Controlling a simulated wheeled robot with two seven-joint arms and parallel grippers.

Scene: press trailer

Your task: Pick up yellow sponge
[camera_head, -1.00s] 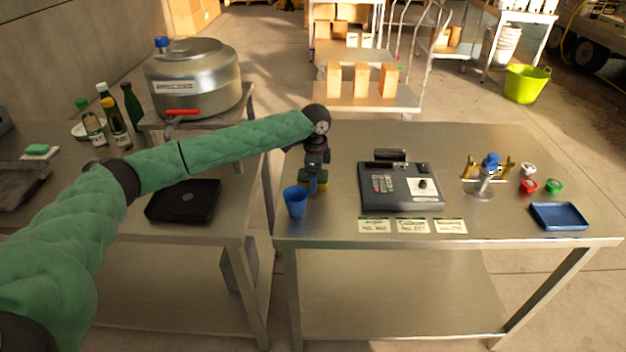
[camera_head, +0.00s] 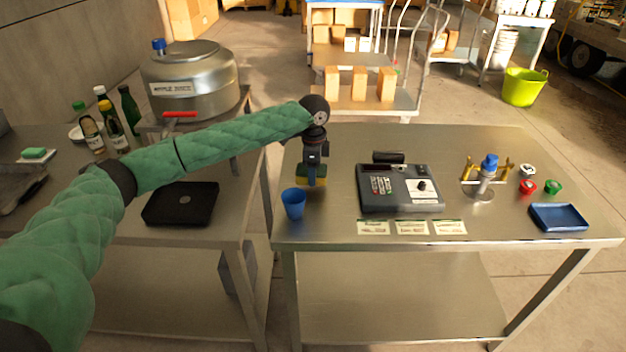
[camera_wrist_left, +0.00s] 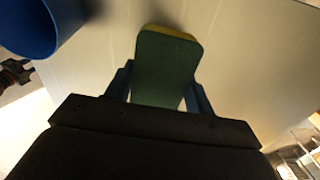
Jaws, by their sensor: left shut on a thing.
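The yellow sponge (camera_head: 313,182) has a green layer and shows at the tips of my left gripper, behind the blue cup. In the left wrist view the sponge (camera_wrist_left: 167,68) shows its green face and a thin yellow edge. My left gripper (camera_head: 313,178) points down and is shut on it, one finger on each side. The sponge appears to be slightly above the table, though the gap is hard to judge. My right gripper is not in view.
A blue cup (camera_head: 293,204) stands close in front of the sponge; it also shows in the left wrist view (camera_wrist_left: 28,28). A dark grey device (camera_head: 400,188) lies to the right on the steel table (camera_head: 340,220). A blue tray (camera_head: 559,217) is at the far right.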

